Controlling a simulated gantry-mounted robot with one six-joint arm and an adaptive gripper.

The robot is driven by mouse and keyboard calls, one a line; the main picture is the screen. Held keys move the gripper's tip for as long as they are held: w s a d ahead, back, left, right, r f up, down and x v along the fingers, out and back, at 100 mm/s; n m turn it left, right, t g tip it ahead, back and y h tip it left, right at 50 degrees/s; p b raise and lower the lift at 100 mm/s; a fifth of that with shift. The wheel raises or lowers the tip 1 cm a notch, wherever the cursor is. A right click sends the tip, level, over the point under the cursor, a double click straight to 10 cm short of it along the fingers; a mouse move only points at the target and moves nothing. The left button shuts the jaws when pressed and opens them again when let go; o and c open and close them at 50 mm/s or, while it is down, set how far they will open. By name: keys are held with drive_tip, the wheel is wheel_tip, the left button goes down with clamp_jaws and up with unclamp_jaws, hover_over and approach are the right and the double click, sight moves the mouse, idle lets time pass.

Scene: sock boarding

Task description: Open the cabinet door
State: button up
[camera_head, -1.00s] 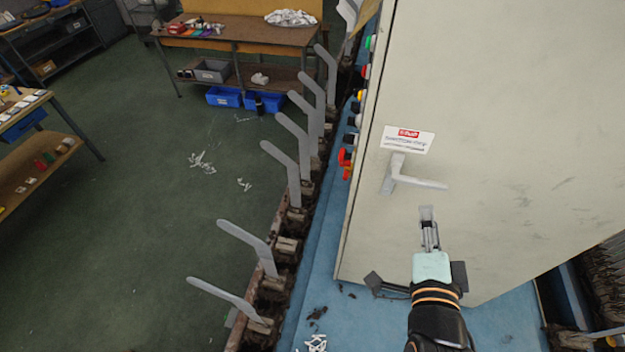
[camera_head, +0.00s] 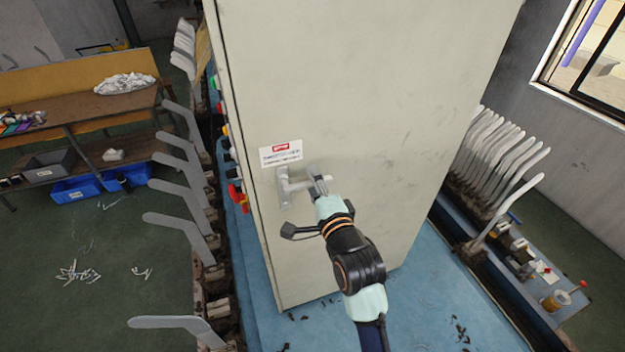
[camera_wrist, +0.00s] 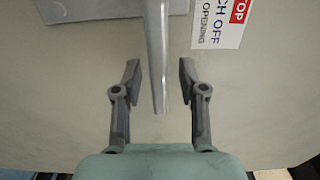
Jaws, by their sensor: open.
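The cabinet door (camera_head: 350,90) is a large pale grey-beige panel that looks shut. Its silver lever handle (camera_head: 284,187) sits below a white and red label (camera_head: 281,153). In the wrist view the handle's lever (camera_wrist: 158,55) runs down from its plate (camera_wrist: 95,8), and its free end lies between the two fingers. My gripper (camera_wrist: 157,85) is open, with a gap on each side of the lever. In the head view my gripper (camera_head: 318,184) is at the lever's right end and hides part of it.
Coloured buttons (camera_head: 236,195) line the cabinet's left side. Grey sock forms (camera_head: 178,228) stand in a row to the left, with more (camera_head: 500,150) to the right. The blue platform (camera_head: 420,290) in front is mostly clear, with some dark scraps.

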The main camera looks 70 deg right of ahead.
drive_tip(key=shift+c, duration=0.4)
clamp_jaws()
